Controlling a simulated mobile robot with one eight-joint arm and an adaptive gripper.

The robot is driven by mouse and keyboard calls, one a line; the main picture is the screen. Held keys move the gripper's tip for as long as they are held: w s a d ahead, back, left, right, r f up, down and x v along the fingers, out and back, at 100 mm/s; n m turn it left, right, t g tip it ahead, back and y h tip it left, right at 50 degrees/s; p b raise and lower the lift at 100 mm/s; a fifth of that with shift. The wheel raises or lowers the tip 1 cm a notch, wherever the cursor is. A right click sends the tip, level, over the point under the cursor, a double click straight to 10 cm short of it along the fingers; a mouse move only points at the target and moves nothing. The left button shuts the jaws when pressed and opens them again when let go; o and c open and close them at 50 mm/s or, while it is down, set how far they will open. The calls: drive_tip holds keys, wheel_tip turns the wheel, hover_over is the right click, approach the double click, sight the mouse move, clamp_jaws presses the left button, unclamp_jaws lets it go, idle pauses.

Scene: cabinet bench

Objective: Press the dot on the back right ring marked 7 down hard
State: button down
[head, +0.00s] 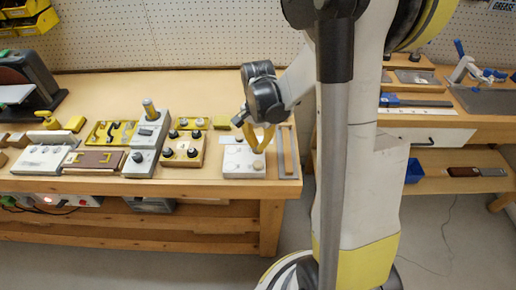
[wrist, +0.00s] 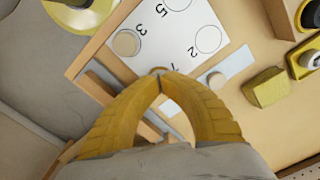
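The white board (wrist: 172,42) has rings with printed numbers 3, 5, 2 and 7; it also shows in the head view (head: 232,172) at the bench's right end. The number 7 (wrist: 174,66) is just beyond my fingertips. A small tan round edge (wrist: 157,70) peeks out there, likely the dot on ring 7. My fingers hide most of that ring. My gripper (wrist: 160,79) has its yellow fingertips together, with nothing visible held. I cannot tell whether they touch the dot. In the head view my gripper (head: 260,150) is over the back right of the board.
A pale wooden disc (wrist: 127,43) sits on the ring by 3. A yellow block (wrist: 266,87) lies nearby.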

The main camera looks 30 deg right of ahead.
idle(0.4)
wheel_tip(320, 180, up, 11)
drive_tip(key=p, duration=0.8)
idle(0.6)
drive_tip(key=s+a+r+n+t, duration=0.7)
drive_tip(key=s+a+r+n, duration=0.3)
drive_tip(key=a+r+n, duration=0.2)
drive_tip(key=shift+s+a+r+n, duration=0.4)
drive_tip(key=shift+a+r, duration=0.2)
drive_tip(key=shift+a, duration=0.15)
